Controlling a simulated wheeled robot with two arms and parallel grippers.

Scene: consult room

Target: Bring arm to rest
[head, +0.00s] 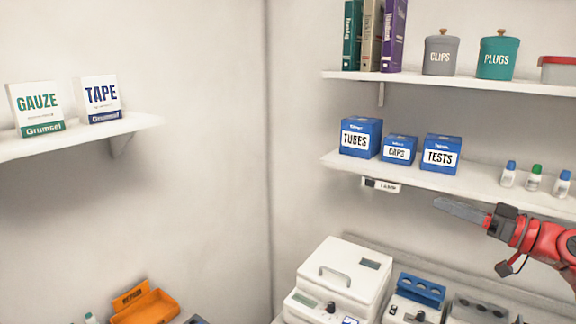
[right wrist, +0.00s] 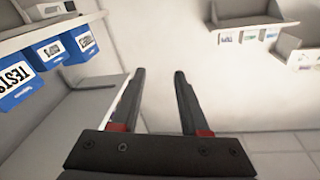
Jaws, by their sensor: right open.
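My right gripper (head: 460,211) comes in from the right in the head view, on a red arm, just below the front edge of the lower right shelf (head: 480,183). In the right wrist view its two dark fingers (right wrist: 158,85) are apart with nothing between them. It touches nothing that I can see. My left gripper is not in view.
Blue boxes TUBES (head: 361,137), CAPS (head: 399,149) and TESTS (head: 441,153) and small bottles (head: 534,179) stand on the lower right shelf. Below are a white device (head: 340,279) and a blue rack (head: 421,290). An orange tray (head: 147,308) is at lower left.

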